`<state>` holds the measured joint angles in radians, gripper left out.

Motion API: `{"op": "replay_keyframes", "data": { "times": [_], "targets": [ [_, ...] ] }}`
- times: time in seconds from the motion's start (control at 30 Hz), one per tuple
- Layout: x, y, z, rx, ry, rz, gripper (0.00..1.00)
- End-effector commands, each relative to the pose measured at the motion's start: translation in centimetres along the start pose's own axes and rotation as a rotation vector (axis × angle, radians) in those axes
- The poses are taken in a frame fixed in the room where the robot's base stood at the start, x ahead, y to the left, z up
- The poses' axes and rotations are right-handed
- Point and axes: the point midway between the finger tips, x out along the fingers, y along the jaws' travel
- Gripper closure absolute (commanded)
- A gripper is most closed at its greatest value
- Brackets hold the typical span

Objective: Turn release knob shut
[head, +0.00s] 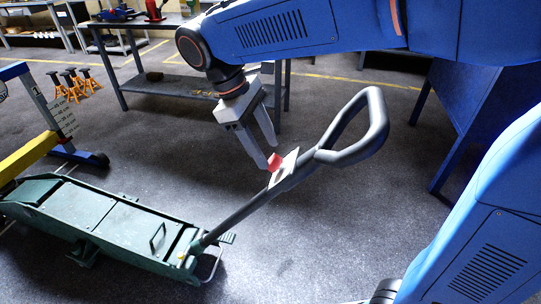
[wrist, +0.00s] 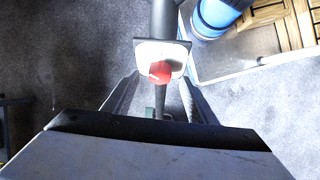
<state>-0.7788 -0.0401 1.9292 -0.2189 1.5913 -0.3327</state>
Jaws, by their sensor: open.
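The red release knob (head: 274,161) sits on a pale plate (head: 284,170) on the dark handle (head: 247,208) of the green trolley jack (head: 100,220). In the wrist view the knob (wrist: 160,71) shows as a small red piece on the white plate (wrist: 172,49), ahead of the fingers. My gripper (head: 268,157) is open and points down at the knob, with its fingertips close to it. In the head view one finger ends right by the knob. I cannot tell whether they touch. The gripper's body hides the lower part of the wrist view.
The handle's looped grip (head: 375,125) rises right of my gripper. A yellow and blue frame (head: 35,150) stands at the left by the jack. A workbench (head: 180,90) stands behind, and orange stands (head: 75,84) are at the far left. Open grey floor lies between.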

Motion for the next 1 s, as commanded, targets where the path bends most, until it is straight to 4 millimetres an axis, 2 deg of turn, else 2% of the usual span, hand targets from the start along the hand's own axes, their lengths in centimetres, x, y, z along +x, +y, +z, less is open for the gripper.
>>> {"op": "replay_keyframes", "data": {
  "times": [0.1,0.3,0.63,0.67,0.8,0.83,1.0],
  "targets": [
    [1.6,0.0,0.0,0.0,-0.001,0.0,0.48],
    [3.1,0.0,0.0,0.0,0.0,0.0,0.48],
    [3.4,0.0,0.0,0.0,0.0,0.0,0.48],
    [3.4,0.0,0.0,0.0,0.0,0.0,0.53],
    [3.4,0.0,0.0,0.0,0.0,0.0,0.86],
    [3.4,0.0,0.0,0.0,0.0,0.0,0.89],
    [3.4,0.0,0.0,0.003,0.0,0.002,0.89]
  ]
}}
